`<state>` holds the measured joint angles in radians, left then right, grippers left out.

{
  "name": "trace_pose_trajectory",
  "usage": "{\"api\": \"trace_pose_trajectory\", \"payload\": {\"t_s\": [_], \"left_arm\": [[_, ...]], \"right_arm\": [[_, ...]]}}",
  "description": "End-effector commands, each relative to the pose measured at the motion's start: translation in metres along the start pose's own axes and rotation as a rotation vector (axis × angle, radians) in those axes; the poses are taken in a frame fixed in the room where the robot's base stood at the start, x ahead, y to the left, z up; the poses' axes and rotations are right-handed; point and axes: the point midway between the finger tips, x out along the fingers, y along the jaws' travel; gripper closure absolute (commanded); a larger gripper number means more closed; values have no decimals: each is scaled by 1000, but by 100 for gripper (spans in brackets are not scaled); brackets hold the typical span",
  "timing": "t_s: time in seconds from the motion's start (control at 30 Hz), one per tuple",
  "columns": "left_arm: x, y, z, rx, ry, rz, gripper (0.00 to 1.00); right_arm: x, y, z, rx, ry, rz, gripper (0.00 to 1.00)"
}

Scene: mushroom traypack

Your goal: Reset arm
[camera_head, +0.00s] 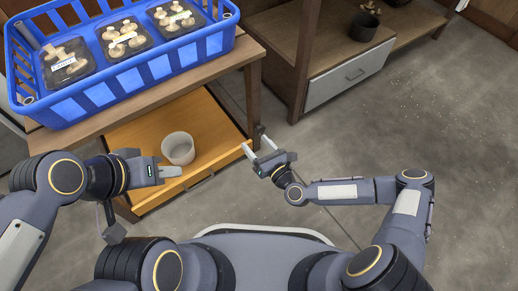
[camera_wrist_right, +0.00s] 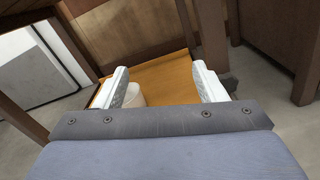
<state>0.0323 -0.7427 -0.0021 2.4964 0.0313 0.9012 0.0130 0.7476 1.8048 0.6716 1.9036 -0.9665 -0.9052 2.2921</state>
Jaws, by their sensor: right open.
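My left gripper (camera_head: 172,172) is at the left, in front of the orange-brown drawer or shelf (camera_head: 122,140); its finger gap is not clear from this angle. My right gripper (camera_head: 257,150) is near the right end of that shelf, with its two fingers apart and nothing between them. In the right wrist view its fingers (camera_wrist_right: 160,88) are also spread. A blue basket (camera_head: 60,115) stands on the wooden table at the upper left. It holds several dark trays of mushrooms (camera_head: 68,62) with white labels.
A white cup (camera_head: 178,148) stands on the orange-brown surface, close to my left gripper. A wooden shelf unit (camera_head: 345,48) with a grey drawer (camera_head: 350,78) stands at the back, bearing a dark pot (camera_head: 364,27). The grey floor (camera_head: 460,130) at the right is clear.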

Motion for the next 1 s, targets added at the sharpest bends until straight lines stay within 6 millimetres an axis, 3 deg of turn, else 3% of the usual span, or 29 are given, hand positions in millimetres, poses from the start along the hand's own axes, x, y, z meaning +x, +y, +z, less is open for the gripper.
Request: {"api": "trace_pose_trajectory", "payload": {"t_s": [0.4,0.53,0.77,1.0], "left_arm": [[0,0,0,0,0,0,67],[-1,0,0,0,0,0,67],[-3,1,-2,0,0,0,67],[-6,3,-3,0,0,0,67]], "right_arm": [[0,0,0,-1,0,0,36],[-2,-3,2,-76,33,27,36],[-22,-24,15,-588,266,218,36],[-71,-65,57,-1179,551,446,36]]}}
